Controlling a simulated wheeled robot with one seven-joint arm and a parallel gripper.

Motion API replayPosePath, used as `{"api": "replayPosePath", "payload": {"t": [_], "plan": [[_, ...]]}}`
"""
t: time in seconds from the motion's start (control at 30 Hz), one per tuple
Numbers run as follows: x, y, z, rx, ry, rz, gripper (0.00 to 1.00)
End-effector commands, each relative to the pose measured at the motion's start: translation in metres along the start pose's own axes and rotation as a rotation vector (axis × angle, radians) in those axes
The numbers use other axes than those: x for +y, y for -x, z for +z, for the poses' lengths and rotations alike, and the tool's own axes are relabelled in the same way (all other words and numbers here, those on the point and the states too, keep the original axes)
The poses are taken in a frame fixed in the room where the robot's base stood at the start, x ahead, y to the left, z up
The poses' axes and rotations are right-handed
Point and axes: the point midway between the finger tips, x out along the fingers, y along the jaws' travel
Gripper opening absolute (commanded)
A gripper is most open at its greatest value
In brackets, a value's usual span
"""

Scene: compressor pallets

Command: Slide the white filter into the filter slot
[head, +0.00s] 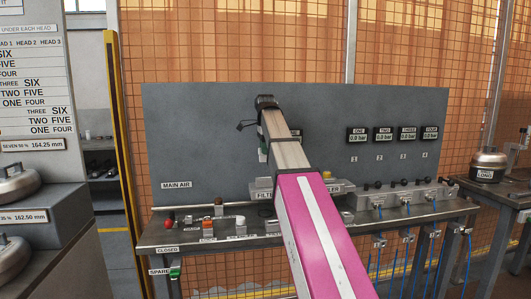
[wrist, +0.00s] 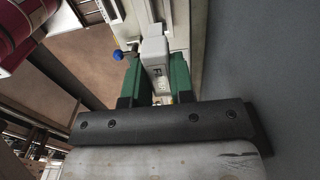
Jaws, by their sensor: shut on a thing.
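My gripper (wrist: 156,75) has green fingers, shut on a white filter (wrist: 155,48) with small dark lettering on its face. In the head view my gripper (head: 262,145) hangs in front of the grey back panel, and only a sliver of the filter shows beside my arm. Below it is a plate lettered "FILT" (head: 264,196), its right part hidden behind my arm. The filter slot's opening is hidden in the head view. In the wrist view a pale fixture (wrist: 148,12) lies beyond the filter; I cannot tell whether they touch.
Several pressure displays (head: 358,135) sit on the panel at right. A blue-knobbed lever (wrist: 118,55) is close left of my fingers.

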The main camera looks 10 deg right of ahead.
Motion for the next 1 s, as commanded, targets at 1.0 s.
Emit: {"api": "replayPosePath", "payload": {"t": [1.0], "plan": [[0.000,-0.054,0.000,0.000,0.000,0.000,0.00]]}}
